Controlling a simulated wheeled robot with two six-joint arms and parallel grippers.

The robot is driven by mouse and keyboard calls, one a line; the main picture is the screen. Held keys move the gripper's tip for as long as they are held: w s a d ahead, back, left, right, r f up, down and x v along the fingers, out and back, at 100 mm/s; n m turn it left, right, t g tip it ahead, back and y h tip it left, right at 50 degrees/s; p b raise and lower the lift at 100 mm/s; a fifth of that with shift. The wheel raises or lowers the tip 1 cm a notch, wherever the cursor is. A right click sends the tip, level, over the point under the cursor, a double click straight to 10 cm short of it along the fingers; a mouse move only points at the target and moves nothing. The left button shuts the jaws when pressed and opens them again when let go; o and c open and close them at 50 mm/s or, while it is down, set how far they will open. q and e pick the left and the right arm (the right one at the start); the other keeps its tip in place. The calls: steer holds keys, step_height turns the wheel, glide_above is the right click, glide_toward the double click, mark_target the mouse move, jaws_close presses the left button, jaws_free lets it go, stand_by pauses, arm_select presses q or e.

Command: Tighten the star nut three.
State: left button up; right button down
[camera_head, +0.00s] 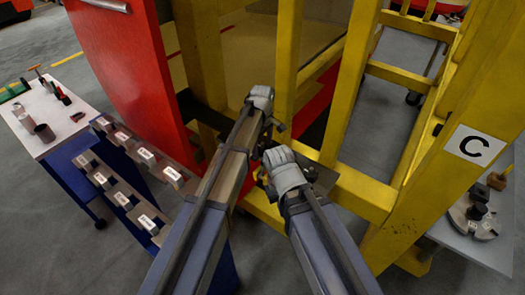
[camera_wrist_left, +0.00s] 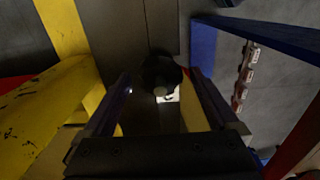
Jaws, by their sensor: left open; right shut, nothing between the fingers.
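In the left wrist view a dark round knob, seemingly a star nut (camera_wrist_left: 160,72), with a paler centre lies between the fingers of my left gripper (camera_wrist_left: 162,100). The fingers are apart, one on each side of it; I cannot tell whether they touch it. No number shows on the nut. In the head view my left gripper (camera_head: 270,115) is by the yellow frame, its fingers mostly hidden. My right gripper (camera_head: 285,170) is lower and close by, shut and empty, its fingers also mostly hidden. The nut cannot be made out in the head view.
The yellow frame (camera_head: 375,195) with its upright posts stands close around both grippers. A red panel (camera_head: 115,65) rises at the left. A blue rack with labelled blocks (camera_head: 147,155) and a white table (camera_head: 40,115) stand left. A grey table (camera_head: 480,245) is right.

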arm_select(q)
steer(key=c, duration=1.4)
